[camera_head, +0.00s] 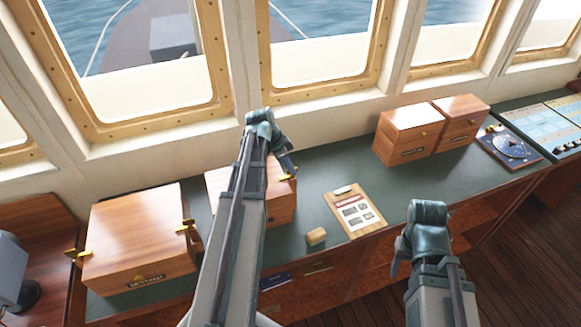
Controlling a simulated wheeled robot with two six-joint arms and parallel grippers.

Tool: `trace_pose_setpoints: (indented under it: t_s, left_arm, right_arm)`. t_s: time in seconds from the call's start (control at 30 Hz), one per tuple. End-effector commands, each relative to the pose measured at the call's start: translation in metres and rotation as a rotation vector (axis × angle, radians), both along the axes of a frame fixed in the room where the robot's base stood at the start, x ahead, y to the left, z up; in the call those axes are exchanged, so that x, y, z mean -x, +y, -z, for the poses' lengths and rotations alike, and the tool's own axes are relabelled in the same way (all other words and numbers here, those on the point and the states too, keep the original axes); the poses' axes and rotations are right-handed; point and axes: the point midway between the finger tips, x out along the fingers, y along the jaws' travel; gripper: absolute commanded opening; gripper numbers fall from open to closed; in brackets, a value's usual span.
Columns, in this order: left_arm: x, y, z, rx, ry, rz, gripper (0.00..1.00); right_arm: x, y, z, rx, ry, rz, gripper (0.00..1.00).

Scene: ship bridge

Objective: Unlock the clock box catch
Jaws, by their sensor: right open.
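Two wooden boxes with brass side catches stand on the left of the green counter. The nearer box (135,235) has a brass catch (188,228) on its right and another (76,255) on its left. The second box (282,207) is largely hidden behind my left arm; its right brass catch (290,178) shows. I cannot tell from the labels which is the clock box. My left gripper (288,166) is close to that catch; its jaws are not clear, nor whether it touches. My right gripper (396,264) is open, mostly hidden behind its arm, in front of the counter.
Two closed wooden boxes (405,135) (461,122) stand farther right, then an instrument board (508,147) and charts (545,125). Windows rise behind the counter.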

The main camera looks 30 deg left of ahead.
Motion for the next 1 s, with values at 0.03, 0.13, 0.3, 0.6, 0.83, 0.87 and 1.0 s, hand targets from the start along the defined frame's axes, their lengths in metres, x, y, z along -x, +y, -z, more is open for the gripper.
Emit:
trace_pose_setpoints:
  t_s: [0.03,0.13,0.3,0.6,0.83,0.87,1.0]
  left_arm:
    - [0.0,0.0001,0.0,0.0,0.0,0.0,0.0]
    - [0.0,0.0001,0.0,0.0,0.0,0.0,0.0]
    - [0.0001,0.0001,0.0,0.0,0.0,-0.002,0.0]
    - [0.0017,-0.0011,0.0001,-0.002,0.0,-0.096,0.0]
    - [0.0027,-0.0029,0.0001,-0.001,-0.001,-0.284,0.0]
    - [0.0029,-0.0032,0.0,0.0,0.0,-0.313,0.0]
    - [0.0028,-0.0039,0.0,-0.001,-0.001,-0.446,0.0]
  right_arm:
    - [0.0,0.0,0.0,0.0,0.0,0.0,0.5]
    - [0.0,0.0,0.0,0.0,0.0,0.0,0.5]
    - [0.0,0.0,0.0,0.0,0.0,0.0,0.5]
    - [0.0,0.0,0.0001,0.0,0.0,0.0,0.5]
    - [0.0,0.0,0.0001,0.0,0.0,0.0,0.5]
    - [0.0,0.0,0.0001,0.0,0.0,0.0,0.5]
    - [0.0,0.0,0.0001,0.0,0.0,0.0,0.5]
